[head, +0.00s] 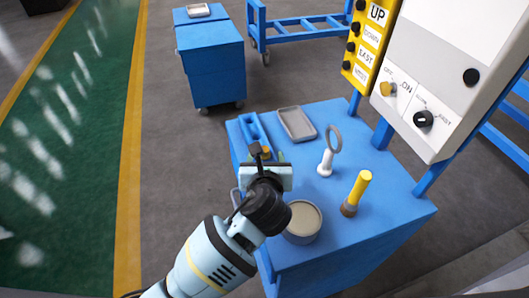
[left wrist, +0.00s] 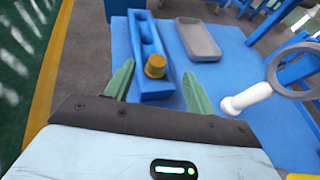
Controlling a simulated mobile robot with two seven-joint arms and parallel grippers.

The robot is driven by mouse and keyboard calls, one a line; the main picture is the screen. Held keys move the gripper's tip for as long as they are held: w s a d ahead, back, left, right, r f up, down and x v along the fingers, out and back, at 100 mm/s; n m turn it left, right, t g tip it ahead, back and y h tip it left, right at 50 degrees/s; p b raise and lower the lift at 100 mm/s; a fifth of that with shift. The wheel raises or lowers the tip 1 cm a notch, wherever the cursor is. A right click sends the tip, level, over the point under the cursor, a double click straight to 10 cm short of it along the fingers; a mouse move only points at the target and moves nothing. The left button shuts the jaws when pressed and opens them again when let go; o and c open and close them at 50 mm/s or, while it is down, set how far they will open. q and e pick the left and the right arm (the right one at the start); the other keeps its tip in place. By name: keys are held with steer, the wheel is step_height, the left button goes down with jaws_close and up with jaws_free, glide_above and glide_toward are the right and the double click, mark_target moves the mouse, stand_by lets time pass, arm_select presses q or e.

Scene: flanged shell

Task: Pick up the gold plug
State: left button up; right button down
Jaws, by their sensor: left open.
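The gold plug (left wrist: 156,66) stands in the near end of a blue holder (left wrist: 147,38) on the blue table. In the left wrist view it lies ahead of my left gripper (left wrist: 158,82), between the lines of its two green fingers. The fingers are apart and nothing is held between them. In the head view, the plug (head: 266,152) shows just beyond my left gripper (head: 268,160), partly hidden by it. Whether the fingers reach down beside the plug I cannot tell. My right gripper is in neither view.
On the blue table (head: 385,225) are a grey tray (head: 296,123), a white-handled ring tool (head: 326,163), a yellow-handled tool (head: 357,190) and a round container (head: 303,220). A control panel (head: 440,70) rises at the right. A blue cart (head: 212,65) stands behind on the floor.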

mark_target(264, 148)
arm_select(q)
steer(key=shift+w+f, duration=0.25)
steer(key=shift+w, duration=0.4)
steer(key=b+x, duration=0.1)
steer(key=x, duration=0.3)
steer(key=shift+w+a+f, duration=0.15)
steer(key=shift+w+f, duration=0.05)
steer(key=shift+w, duration=0.05)
steer(key=c, duration=1)
steer(key=shift+r, duration=0.15)
steer(key=shift+c, duration=0.2)
